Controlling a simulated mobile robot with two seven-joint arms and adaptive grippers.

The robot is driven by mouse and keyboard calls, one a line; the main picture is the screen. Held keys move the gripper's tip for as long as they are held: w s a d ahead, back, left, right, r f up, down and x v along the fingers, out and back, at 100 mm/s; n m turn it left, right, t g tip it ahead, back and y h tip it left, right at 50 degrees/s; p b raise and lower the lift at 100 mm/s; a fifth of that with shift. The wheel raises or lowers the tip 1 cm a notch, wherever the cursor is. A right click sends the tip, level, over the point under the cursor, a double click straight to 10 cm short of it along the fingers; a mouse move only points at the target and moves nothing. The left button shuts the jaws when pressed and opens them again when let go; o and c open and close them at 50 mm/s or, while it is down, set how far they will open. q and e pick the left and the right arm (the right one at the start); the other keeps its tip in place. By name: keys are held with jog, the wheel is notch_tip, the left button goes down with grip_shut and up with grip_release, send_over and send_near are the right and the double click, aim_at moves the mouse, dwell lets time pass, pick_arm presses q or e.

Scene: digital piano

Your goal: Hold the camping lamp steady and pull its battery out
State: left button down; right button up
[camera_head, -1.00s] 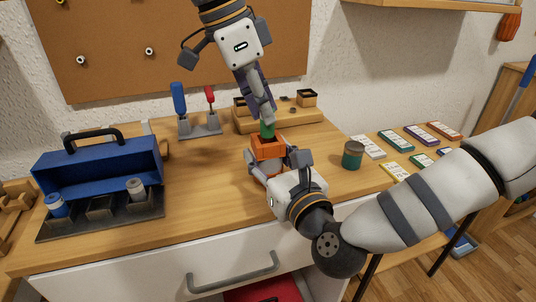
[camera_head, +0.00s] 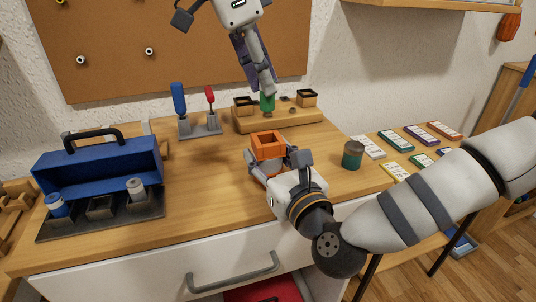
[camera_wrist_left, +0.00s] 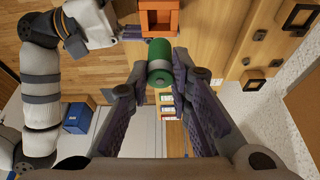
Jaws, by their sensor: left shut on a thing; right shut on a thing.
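The camping lamp (camera_head: 268,146) stands on the wooden worktop, its orange top open and square. My right gripper (camera_head: 272,165) is shut around the lamp's body below the orange part. The green battery (camera_head: 267,102) is held by my left gripper (camera_head: 265,92), which is shut on it, above and apart from the lamp. In the left wrist view the battery (camera_wrist_left: 159,60) sits between the two fingertips, and the open orange top (camera_wrist_left: 159,20) of the lamp shows beyond it. The lower part of the lamp is partly hidden by my right gripper.
A blue toolbox (camera_head: 100,165) with a dark tray (camera_head: 95,222) stands at the left. A screwdriver stand (camera_head: 200,128) and a wooden block (camera_head: 290,117) with dark-topped parts are at the back. A green-and-grey can (camera_head: 352,155) stands right of the lamp. Several coloured cards lie farther right.

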jog(key=o, duration=1.4)
pick_arm(q)
jog(key=shift+s+r+p, duration=0.25)
jog(key=shift+r+p, duration=0.15)
jog(key=shift+r, duration=0.7)
pick_arm(e)
jog(key=shift+v, duration=1.25)
jog(key=shift+p+v, duration=0.35)
jog(key=shift+v, duration=1.4)
pick_arm(q)
jog(key=shift+s+r+t, duration=0.25)
jog(key=shift+r+t, duration=0.05)
jog(key=shift+r, duration=0.75)
